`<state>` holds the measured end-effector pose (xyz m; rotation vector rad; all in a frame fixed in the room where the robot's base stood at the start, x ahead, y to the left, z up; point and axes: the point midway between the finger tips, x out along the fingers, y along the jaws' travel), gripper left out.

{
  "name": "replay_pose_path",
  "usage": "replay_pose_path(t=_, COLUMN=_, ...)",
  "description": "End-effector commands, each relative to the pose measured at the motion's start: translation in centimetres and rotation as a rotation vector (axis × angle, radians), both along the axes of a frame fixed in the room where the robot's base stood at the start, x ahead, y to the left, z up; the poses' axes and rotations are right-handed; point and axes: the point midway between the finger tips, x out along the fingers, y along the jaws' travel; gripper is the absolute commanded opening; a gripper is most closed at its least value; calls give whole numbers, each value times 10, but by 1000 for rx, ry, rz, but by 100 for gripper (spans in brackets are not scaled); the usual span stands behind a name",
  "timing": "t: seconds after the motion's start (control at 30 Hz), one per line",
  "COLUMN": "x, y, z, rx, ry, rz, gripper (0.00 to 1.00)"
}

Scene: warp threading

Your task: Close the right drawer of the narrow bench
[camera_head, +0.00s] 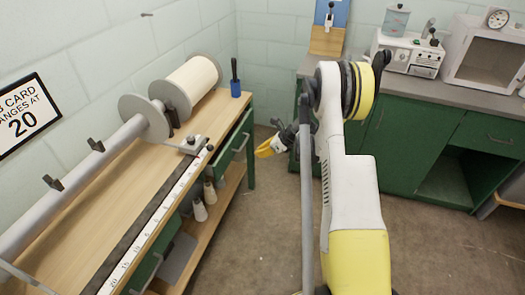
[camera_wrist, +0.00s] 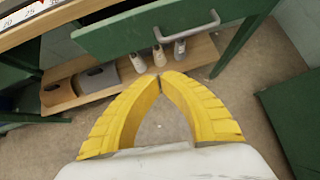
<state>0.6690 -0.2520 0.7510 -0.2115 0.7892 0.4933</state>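The narrow bench (camera_head: 130,190) has a wooden top and runs along the left wall in the head view. Its right drawer (camera_head: 234,145) is green and stands pulled out from under the bench top, at the end near the far leg. The drawer front (camera_wrist: 130,35) and its metal handle (camera_wrist: 187,31) show at the top of the wrist view. My gripper (camera_head: 264,150) is in the aisle just right of the drawer, apart from it. In the wrist view its yellow fingers (camera_wrist: 160,82) meet at the tips, with nothing between them.
A thread roll (camera_head: 195,80) and a blue cup (camera_head: 235,88) sit on top. Green cabinets (camera_head: 410,140) line the back; the floor between is clear.

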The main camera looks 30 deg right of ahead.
Motion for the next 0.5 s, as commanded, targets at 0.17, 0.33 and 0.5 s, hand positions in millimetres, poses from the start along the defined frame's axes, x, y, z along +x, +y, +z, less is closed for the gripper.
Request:
replay_pose_path(t=0.17, x=24, y=14, z=-34, rx=-1, ry=1, rz=2, gripper=0)
replay_pose_path(t=0.33, x=47, y=27, z=-49, rx=-2, ry=0, rz=1, gripper=0)
replay_pose_path(t=0.5, x=64, y=36, z=-48, rx=-1, ry=2, rz=1, gripper=0)
